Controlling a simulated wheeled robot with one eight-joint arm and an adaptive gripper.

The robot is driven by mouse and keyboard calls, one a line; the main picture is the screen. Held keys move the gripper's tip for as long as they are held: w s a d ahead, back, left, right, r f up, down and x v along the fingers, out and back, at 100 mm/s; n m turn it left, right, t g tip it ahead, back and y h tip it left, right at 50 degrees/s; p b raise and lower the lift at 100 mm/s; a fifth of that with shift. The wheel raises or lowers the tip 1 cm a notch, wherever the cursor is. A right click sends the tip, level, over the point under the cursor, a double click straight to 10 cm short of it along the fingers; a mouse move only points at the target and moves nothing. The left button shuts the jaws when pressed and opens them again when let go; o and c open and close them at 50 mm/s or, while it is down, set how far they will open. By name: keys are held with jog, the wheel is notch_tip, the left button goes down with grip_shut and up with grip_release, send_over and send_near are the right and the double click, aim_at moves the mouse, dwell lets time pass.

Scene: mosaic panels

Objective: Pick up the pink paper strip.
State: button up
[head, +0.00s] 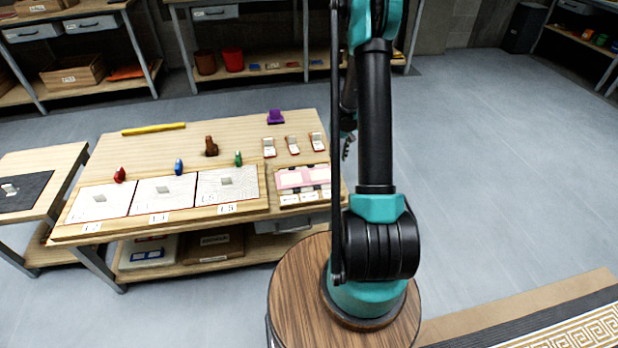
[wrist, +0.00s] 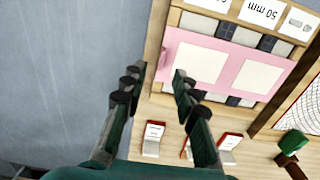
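The pink paper strip (head: 304,181) lies on a small wooden tray (head: 281,207) at the table's right end. In the wrist view the pink strip (wrist: 231,68) is flat, with two pale rectangles on it, and spans a row of grey and dark cells. My gripper (wrist: 160,77) is open and empty. Its right finger overlaps the strip's near left corner in the picture, and its left finger is over the floor, left of the tray edge. The height above the strip cannot be told. In the head view my arm hides most of the gripper.
White cards (head: 269,148) in small holders stand behind the tray. A purple block (head: 275,117) and a yellow bar (head: 153,129) are at the back. Open floor lies to the right.

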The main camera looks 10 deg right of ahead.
jog(key=shift+w+a+f, duration=0.1)
jog(key=shift+f, duration=1.4)
jog(key=shift+a+f, duration=0.1)
jog(key=shift+f, duration=1.4)
jog(key=shift+c, duration=0.2)
grip_shut()
